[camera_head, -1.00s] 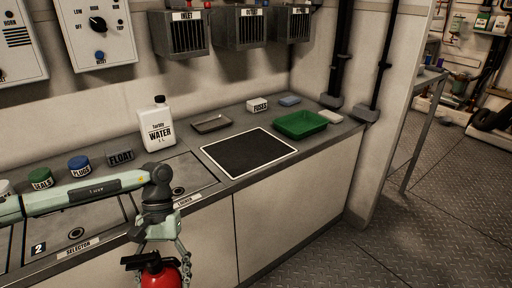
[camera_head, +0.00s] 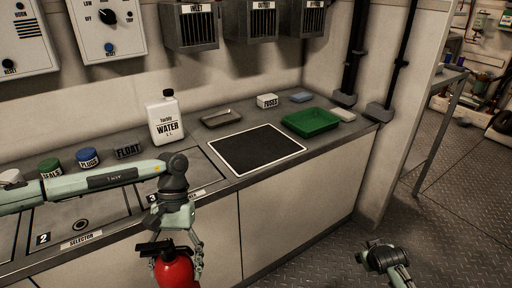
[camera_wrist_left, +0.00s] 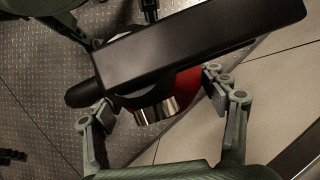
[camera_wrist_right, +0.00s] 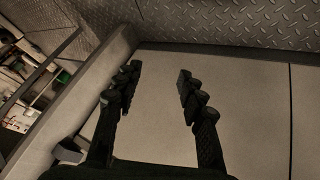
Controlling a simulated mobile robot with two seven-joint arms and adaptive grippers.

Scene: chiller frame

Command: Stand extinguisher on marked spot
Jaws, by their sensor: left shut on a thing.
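The red extinguisher (camera_head: 174,268) with a black handle hangs from my left gripper (camera_head: 178,238), in front of the counter's front edge. Its lower part is cut off by the head view's bottom edge. In the left wrist view, the two fingers stand on either side of the extinguisher, and its black handle (camera_wrist_left: 200,50) covers much of the red body. A black square with a white outline (camera_head: 258,150) lies bare on the counter, to the right of and beyond the extinguisher. My right gripper (camera_wrist_right: 158,80) is open and empty, low in front of the cabinet.
On the counter (camera_head: 232,190) stand a white water jug (camera_head: 165,122), a grey tray (camera_head: 221,118), a green tray (camera_head: 311,122) and a fuses box (camera_head: 267,101). Labelled jars and a float block (camera_head: 128,151) are at left. Vent boxes hang above.

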